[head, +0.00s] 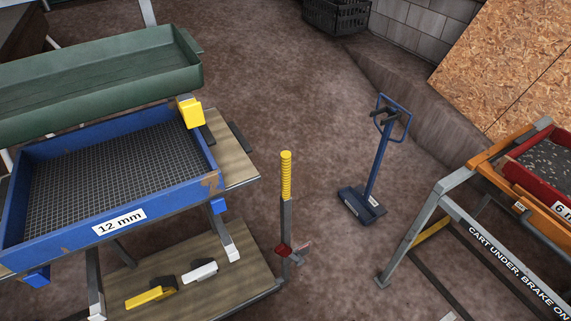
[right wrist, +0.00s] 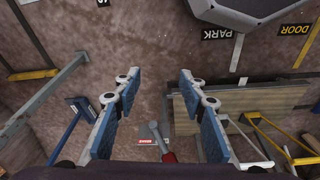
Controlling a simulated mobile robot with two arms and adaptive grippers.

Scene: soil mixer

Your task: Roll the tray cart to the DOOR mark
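The tray cart has a wooden deck (head: 200,288) at lower left in the head view, holding a yellow piece and a white piece. At its right end stands a post with a yellow grip (head: 286,176); a red part (head: 284,250) sits low on it. In the right wrist view, a wooden deck (right wrist: 262,100) lies right of my fingers. A small red BRAKE label (right wrist: 148,142) and a grey-and-red lever (right wrist: 160,145) show below. The DOOR mark (right wrist: 293,29) is at the top right there. My right gripper (right wrist: 158,84) is open and empty. My left gripper is out of view.
A blue 12 mm sieve (head: 118,222) and a green trough (head: 110,80) stand at left. A blue upright tool (head: 372,170) stands mid-right. The PARK mark (right wrist: 217,33) is left of DOOR.

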